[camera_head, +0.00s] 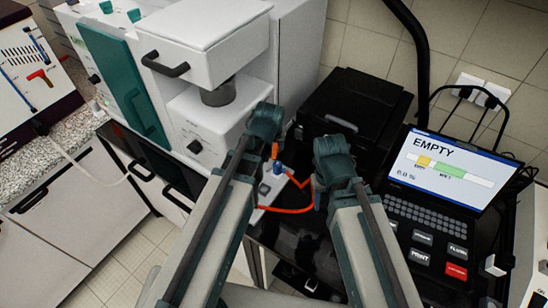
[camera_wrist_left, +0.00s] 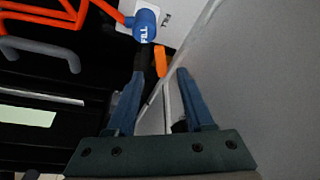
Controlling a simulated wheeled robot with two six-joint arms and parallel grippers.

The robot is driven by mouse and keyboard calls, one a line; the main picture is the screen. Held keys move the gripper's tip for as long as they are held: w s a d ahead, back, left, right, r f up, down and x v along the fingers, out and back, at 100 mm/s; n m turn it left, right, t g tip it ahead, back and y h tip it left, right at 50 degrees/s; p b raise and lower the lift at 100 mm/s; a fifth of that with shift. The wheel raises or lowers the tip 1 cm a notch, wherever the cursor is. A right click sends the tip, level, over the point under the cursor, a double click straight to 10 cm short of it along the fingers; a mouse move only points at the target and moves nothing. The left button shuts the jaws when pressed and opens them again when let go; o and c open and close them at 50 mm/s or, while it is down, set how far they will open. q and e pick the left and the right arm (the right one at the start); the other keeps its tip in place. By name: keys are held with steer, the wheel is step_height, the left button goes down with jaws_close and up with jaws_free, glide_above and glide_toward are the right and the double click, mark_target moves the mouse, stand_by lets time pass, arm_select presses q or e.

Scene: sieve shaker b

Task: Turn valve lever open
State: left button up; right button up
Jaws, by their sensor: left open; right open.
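A small orange lever (camera_head: 275,150) stands by a blue fitting (camera_head: 279,168) on a white plate (camera_head: 268,191). In the left wrist view the orange lever (camera_wrist_left: 160,62) shows just beyond the fingertips, roughly in line with the gap between them. The blue fitting (camera_wrist_left: 146,24) there is marked FILL. My left gripper (camera_head: 265,122) is close to the lever; its open fingers (camera_wrist_left: 160,75) show apart, with no visible grip on it. My right gripper (camera_head: 334,152) is to the right of the valve, open and apart from it; its fingers are hard to make out.
Orange hose (camera_head: 290,210) loops from the fitting over a dark glossy surface. A black box (camera_head: 362,105) stands behind, a white machine (camera_head: 205,120) to the left. A screen reading EMPTY (camera_head: 450,165) and a keypad unit (camera_head: 425,235) are to the right.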

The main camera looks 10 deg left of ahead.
mark_target(274, 153)
arm_select(q)
steer(key=b+x, duration=0.5)
steer(key=x, duration=0.2)
steer(key=shift+f+b, duration=0.1)
steer(key=shift+b, duration=0.2)
arm_select(e)
step_height(274, 153, down, 7)
steer(key=shift+r, duration=0.15)
steer(key=shift+r, duration=0.1)
arm_select(q)
jaws_close()
